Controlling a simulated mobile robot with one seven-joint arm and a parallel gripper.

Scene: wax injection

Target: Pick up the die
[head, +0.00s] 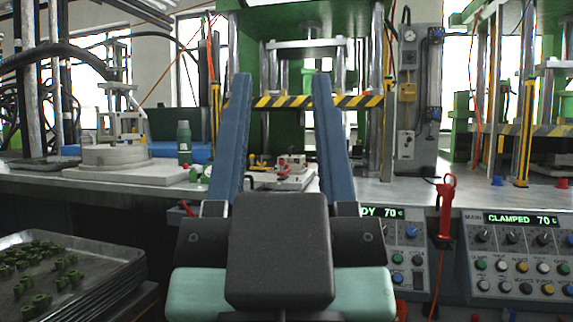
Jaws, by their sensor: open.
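My gripper (282,78) is in the middle of the head view. Its two blue fingers point away from me and stand wide apart, with nothing held between them. Beyond them, a small pale block with red and dark fittings (291,168) sits on the grey bench, seen through the gap between the fingers. It looks like the die, but it is small and I cannot tell for certain. The black gripper body hides the bench below it, and the fingers are apart from the block in the picture.
A green press (252,60) with a yellow-black striped bar (350,102) stands behind the fingers. Control panels (520,255) front the bench. Trays of green parts (95,250) lie lower left.

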